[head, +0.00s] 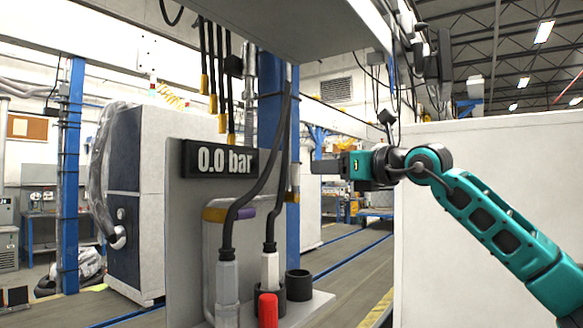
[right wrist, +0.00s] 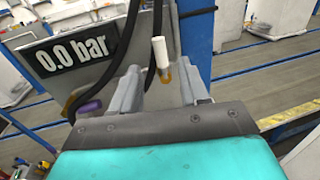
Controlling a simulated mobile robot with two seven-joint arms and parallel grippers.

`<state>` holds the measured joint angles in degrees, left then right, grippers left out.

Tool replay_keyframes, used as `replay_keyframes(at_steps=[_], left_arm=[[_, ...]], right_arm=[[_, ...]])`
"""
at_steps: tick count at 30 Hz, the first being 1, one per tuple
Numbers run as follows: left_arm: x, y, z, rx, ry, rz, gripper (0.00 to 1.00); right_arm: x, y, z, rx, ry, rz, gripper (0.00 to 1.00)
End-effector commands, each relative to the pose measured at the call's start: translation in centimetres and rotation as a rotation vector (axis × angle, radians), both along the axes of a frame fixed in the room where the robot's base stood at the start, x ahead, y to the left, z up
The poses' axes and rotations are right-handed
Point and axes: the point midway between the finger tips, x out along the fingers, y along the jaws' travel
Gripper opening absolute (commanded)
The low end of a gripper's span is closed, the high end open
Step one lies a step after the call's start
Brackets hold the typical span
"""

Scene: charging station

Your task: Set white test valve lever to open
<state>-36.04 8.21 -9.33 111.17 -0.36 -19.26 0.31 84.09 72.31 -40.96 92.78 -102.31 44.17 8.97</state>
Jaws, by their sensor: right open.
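The white test valve lever (right wrist: 160,52) stands upright in the right wrist view, with a yellow-orange piece at its lower end. It shows between and beyond the two grey fingers of my right gripper (right wrist: 161,72), which is open and empty. In the head view, a small pale upright piece with a tan lower end (head: 293,180), by the blue post, appears to be this lever. My right gripper (head: 322,167) is just right of it there, pointing left; a gap shows between them. The display (head: 222,160) reads 0.0 bar. My left gripper is not in view.
A purple lever (head: 247,213) sits on the grey panel (head: 188,240). Black hoses (head: 281,140) hang in front of the panel. A red cap (head: 268,310) and a dark cup (head: 299,285) are on the ledge below. A white wall (head: 480,210) stands behind my right arm.

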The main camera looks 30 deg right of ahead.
Motion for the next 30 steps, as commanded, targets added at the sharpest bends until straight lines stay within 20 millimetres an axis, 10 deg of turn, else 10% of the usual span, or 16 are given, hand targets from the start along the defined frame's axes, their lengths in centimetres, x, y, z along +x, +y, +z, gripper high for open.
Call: replay_keyframes(at_steps=[13,30], left_arm=[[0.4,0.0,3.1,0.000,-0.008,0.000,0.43],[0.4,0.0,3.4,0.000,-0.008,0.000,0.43]], right_arm=[[8.5,1.8,0.3,0.002,-0.001,0.003,0.45],[10.0,2.1,0.0,0.000,-0.001,0.003,0.37]])
